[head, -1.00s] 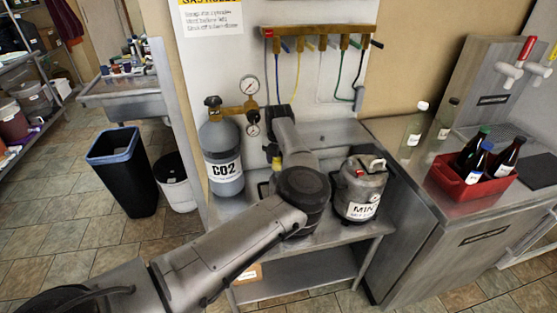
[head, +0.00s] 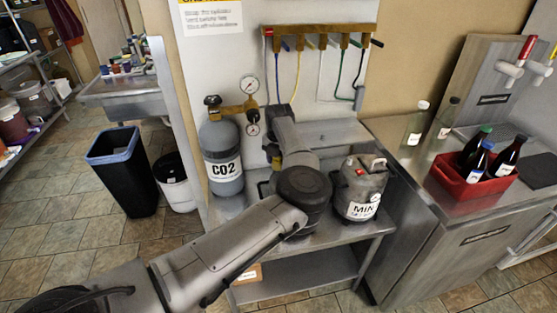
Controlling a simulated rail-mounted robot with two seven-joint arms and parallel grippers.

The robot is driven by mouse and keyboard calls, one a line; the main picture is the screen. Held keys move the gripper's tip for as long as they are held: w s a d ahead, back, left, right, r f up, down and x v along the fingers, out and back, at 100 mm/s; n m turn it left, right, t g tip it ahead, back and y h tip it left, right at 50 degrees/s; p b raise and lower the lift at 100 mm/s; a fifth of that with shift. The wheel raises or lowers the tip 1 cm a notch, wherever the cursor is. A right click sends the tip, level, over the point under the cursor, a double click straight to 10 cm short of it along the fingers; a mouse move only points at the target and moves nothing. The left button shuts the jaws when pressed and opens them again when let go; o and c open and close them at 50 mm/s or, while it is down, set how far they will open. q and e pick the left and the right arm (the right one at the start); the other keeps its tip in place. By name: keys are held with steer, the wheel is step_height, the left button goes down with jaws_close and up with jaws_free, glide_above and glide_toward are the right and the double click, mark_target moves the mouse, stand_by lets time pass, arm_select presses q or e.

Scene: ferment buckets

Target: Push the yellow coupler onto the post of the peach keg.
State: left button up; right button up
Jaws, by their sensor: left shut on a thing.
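My left arm reaches in from the lower left across the steel table. My left gripper (head: 273,157) points down behind my forearm, left of the table's middle. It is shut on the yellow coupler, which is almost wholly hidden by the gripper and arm. The yellow hose (head: 297,78) hangs from the manifold down toward my wrist. The peach keg's label and post cannot be made out; my arm covers that part of the table. Whether the coupler touches a post cannot be seen. My right gripper is not in view.
A grey keg labelled MIN (head: 358,190) stands just right of my arm. The CO2 cylinder (head: 222,160) with gauges stands on the left. The manifold (head: 320,34) with several coloured hoses is above. A red bottle crate (head: 470,190) sits on the right counter.

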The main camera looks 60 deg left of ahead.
arm_select(q)
steer(key=shift+f+b, duration=0.1)
steer(key=shift+b, duration=0.2)
stand_by(0.4)
steer(key=shift+f+b, duration=0.25)
steer(key=shift+b, duration=0.05)
stand_by(0.4)
steer(key=shift+f, duration=0.15)
stand_by(0.6)
steer(key=shift+f+b, duration=0.5)
steer(key=shift+b, duration=0.2)
steer(key=shift+f+b, duration=0.35)
steer(key=shift+b, duration=0.05)
stand_by(0.6)
stand_by(0.6)
steer(key=shift+f+b, duration=0.2)
steer(key=shift+b, duration=0.15)
stand_by(0.4)
